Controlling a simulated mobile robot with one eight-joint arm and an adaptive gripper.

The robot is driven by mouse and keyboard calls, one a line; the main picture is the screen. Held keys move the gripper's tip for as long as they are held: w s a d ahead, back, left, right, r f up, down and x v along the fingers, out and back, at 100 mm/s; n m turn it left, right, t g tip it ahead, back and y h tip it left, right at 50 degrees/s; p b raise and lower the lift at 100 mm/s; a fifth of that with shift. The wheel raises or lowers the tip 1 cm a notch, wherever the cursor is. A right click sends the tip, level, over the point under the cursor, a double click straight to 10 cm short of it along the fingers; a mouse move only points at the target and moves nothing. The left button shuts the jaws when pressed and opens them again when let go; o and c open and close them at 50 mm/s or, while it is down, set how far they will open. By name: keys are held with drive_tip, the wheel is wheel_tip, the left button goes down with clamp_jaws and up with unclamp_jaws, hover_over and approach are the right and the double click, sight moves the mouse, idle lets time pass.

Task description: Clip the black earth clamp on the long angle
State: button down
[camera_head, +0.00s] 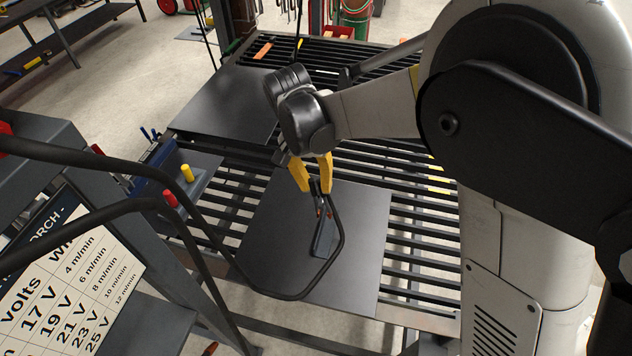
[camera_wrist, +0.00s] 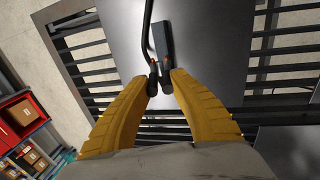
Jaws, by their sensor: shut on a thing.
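My gripper (camera_head: 317,188) has yellow fingers and is shut on the black earth clamp (camera_head: 319,203). The clamp points down from the fingertips, with orange-brown bits near its jaws. In the wrist view the black clamp (camera_wrist: 154,82) sits between the fingertips of my gripper (camera_wrist: 160,78). A dark angle (camera_head: 323,240) lies on the dark plate (camera_head: 270,240), just beyond the jaws. In the wrist view the angle (camera_wrist: 163,38) begins right at the jaws. I cannot tell whether the jaws touch it or straddle it. A black cable loops from the clamp.
The plate rests on a slatted table (camera_head: 410,255). A second dark plate (camera_head: 222,103) lies farther back. A blue rack (camera_head: 160,185) with red and yellow handles and a lettered chart (camera_head: 75,280) stand at the left. The cable (camera_head: 245,285) crosses the plate's left side.

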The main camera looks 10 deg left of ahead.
sight(314, 196)
drive_tip(key=shift+f+b, duration=2.75)
drive_tip(key=shift+f, duration=0.95)
